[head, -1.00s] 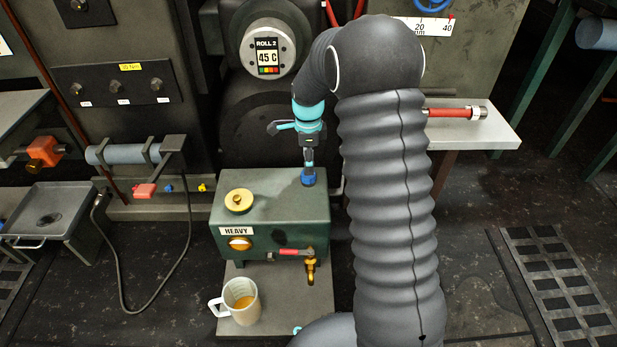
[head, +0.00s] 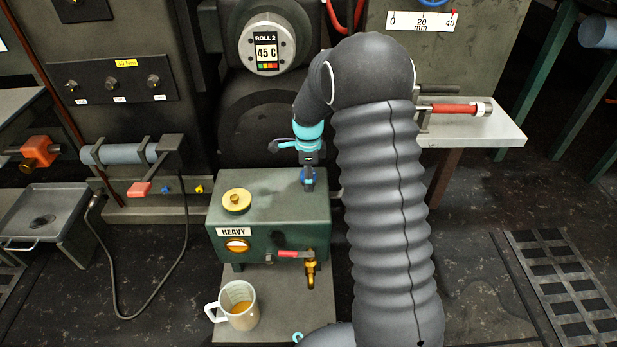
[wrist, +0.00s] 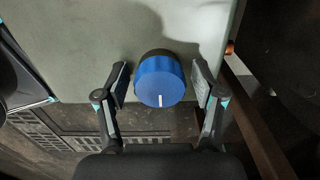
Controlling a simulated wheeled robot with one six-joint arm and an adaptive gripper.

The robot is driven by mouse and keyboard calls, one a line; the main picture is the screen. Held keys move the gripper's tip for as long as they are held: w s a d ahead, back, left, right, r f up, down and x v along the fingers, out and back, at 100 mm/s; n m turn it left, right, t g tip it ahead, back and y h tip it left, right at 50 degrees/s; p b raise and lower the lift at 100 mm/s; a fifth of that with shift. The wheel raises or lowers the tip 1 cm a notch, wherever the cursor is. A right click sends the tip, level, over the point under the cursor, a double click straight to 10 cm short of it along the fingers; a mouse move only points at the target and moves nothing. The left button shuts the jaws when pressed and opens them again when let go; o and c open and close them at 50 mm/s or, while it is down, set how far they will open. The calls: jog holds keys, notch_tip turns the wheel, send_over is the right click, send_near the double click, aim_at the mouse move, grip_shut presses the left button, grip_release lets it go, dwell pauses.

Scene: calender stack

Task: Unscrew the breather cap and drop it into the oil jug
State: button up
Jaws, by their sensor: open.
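A round blue cap (head: 308,183) with a white mark stands on the right part of the green tank's top (head: 275,200); I take it to be the breather cap. In the wrist view the cap (wrist: 160,80) sits between the two fingers of my gripper (wrist: 161,86). The fingers are open, with a gap on each side. In the head view my gripper (head: 308,174) points down at the cap and partly hides it. The white oil jug (head: 240,322), with amber liquid inside, stands in front of the tank at lower left, handle to the left.
A yellow cap (head: 236,201) with a brass knob sits on the tank's left top. A brass tap (head: 311,268) with a red handle projects from the tank's front, beside the jug. A shelf with a red cylinder (head: 455,109) is to the right.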

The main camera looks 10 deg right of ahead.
jog(key=c, duration=1)
jog(key=shift+n, duration=1.1)
jog(key=shift+n, duration=1.1)
jog(key=shift+p, duration=0.3)
jog(key=shift+n, duration=1.1)
